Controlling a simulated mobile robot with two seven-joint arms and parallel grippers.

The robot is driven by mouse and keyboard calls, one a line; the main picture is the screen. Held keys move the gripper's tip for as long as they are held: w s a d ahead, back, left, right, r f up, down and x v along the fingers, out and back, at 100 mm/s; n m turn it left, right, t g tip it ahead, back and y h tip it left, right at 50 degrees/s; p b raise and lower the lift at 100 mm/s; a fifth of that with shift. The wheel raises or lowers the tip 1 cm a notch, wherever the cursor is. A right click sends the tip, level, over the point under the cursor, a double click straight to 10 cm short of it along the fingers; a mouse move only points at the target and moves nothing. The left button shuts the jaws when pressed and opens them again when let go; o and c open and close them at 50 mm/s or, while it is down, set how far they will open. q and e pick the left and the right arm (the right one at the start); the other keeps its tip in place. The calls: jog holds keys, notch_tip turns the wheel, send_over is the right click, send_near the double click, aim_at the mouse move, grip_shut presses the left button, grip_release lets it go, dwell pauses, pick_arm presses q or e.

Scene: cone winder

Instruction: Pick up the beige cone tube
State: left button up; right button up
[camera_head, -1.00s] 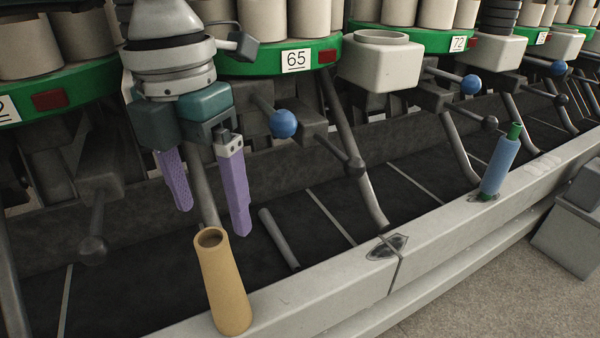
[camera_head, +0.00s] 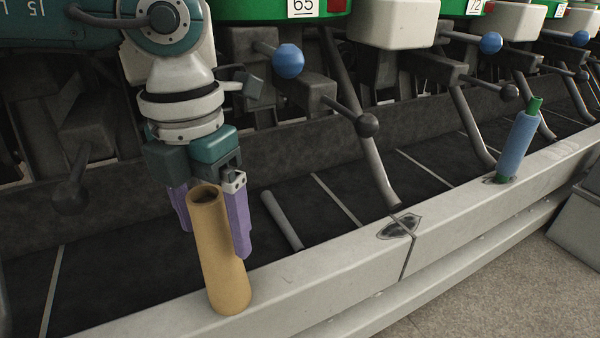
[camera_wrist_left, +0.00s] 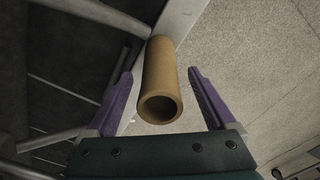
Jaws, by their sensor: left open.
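The beige cone tube (camera_head: 222,262) stands upright on the pale rail of the machine, slightly tilted in the head view, with its open narrow end up. My left gripper (camera_head: 212,222) is open and points down at the tube's upper part. One purple finger shows on each side of the tube in the head view. In the left wrist view the beige cone tube (camera_wrist_left: 161,80) lies between the two spread fingers of my left gripper (camera_wrist_left: 164,88), with gaps on both sides. My right gripper is in neither view.
The pale rail (camera_head: 335,258) runs along the front of a dark trough (camera_head: 330,200). A blue tube on a green core (camera_head: 515,148) stands farther right on the rail. Levers with a blue knob (camera_head: 288,61) and a black knob (camera_head: 368,124) stick out behind.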

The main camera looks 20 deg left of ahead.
pick_arm(q)
grip_shut()
dwell(0.6)
